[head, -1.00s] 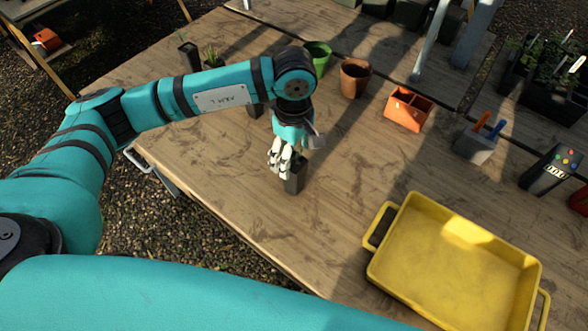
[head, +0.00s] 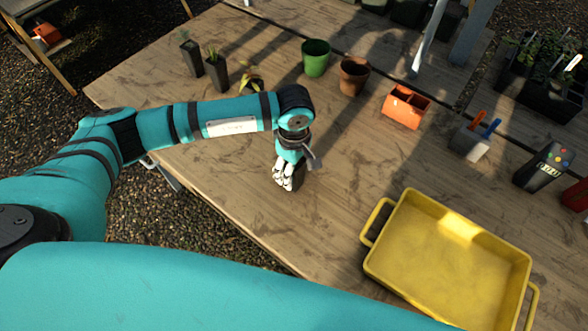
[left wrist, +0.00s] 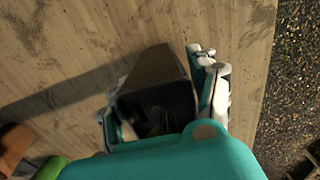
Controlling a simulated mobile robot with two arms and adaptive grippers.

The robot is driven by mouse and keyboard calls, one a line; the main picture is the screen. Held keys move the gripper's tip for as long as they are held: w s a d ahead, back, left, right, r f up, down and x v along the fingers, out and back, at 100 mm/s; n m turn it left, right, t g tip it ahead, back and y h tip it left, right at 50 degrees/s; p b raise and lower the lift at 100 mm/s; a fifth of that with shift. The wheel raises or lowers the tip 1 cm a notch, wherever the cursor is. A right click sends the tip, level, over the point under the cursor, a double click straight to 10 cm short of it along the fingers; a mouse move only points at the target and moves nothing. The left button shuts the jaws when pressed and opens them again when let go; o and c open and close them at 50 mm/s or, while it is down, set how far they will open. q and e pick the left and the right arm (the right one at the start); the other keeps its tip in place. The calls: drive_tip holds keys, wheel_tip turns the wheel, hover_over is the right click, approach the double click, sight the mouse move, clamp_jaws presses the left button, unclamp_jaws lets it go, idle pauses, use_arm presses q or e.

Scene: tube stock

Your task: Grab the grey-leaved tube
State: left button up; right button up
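A dark, square-sided tube (head: 299,174) is on the near part of the table in the head view, partly hidden behind my left fingers. In the left wrist view the tube (left wrist: 152,75) sits between the two fingers, with its dark open mouth toward the camera. My left gripper (head: 284,178) is low around the tube. In the left wrist view its fingers (left wrist: 160,95) lie close on either side of it; whether they press on it is unclear. My right gripper is not in view.
Two dark tubes with plants (head: 191,56) (head: 216,70) stand at the far left, near a yellowish plant (head: 251,83). A green pot (head: 315,60), brown pot (head: 353,77) and orange container (head: 405,107) stand behind my arm. A yellow tray (head: 374,226) is at right.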

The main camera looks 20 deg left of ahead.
use_arm(q)
drive_tip(key=c, duration=1.1)
drive_tip(key=shift+r, duration=0.1)
